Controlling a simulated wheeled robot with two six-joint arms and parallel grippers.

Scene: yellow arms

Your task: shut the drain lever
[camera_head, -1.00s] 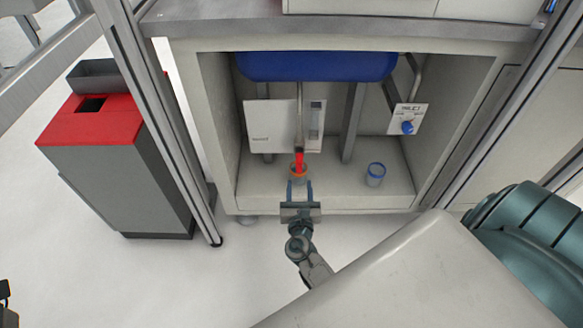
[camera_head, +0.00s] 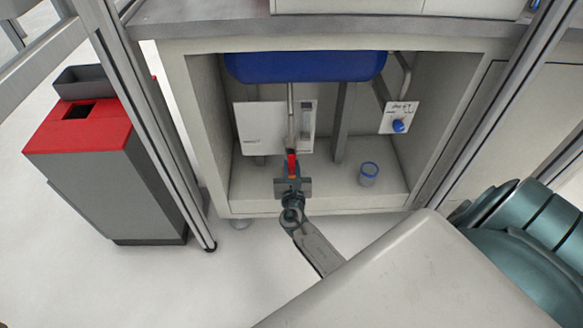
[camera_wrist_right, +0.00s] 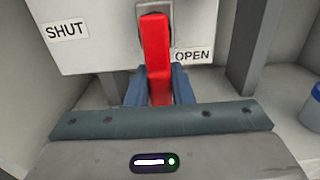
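The drain lever (camera_head: 292,164) is a red handle at the lower end of a grey pipe under the blue sink basin (camera_head: 305,67). In the right wrist view the red lever (camera_wrist_right: 156,50) stands nearly upright, between a SHUT label (camera_wrist_right: 67,30) on the left and an OPEN label (camera_wrist_right: 192,56) beside it on the right. My right gripper (camera_wrist_right: 160,88) has one blue finger on each side of the lever's near end, and both look pressed against it. In the head view my right gripper (camera_head: 292,178) hides that end. My left gripper is not in view.
A panel with a blue knob (camera_head: 398,125) is on the right wall. A red-topped bin (camera_head: 80,125) stands left, beyond a metal post.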

